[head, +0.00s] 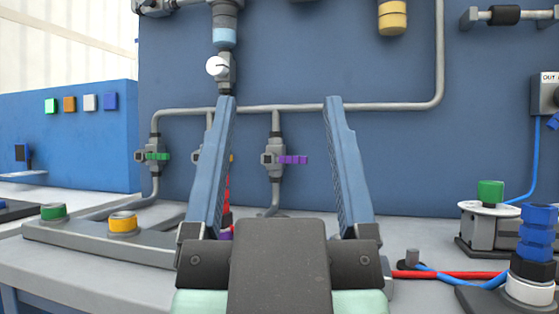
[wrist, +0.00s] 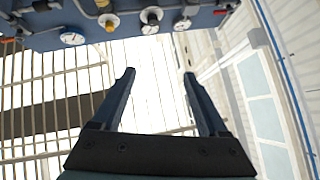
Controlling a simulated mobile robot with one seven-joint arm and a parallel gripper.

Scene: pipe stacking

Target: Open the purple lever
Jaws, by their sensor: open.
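The purple lever (head: 293,160) sticks out to the right from a grey valve (head: 273,158) on a vertical pipe at the blue wall panel. In the head view it shows between the two fingers of my gripper (head: 281,102), which is open with nothing between its fingers. The fingers are nearer the camera than the lever and apart from it. In the wrist view my open gripper (wrist: 159,75) points up past the panel, and I cannot make out the purple lever there.
A green lever (head: 157,156) is on another valve to the left. Another valve is partly hidden behind the left finger. A grey pipe (head: 370,106) runs across the panel. A green knob (head: 490,192) and a stack of blue parts (head: 538,235) stand on the bench at right.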

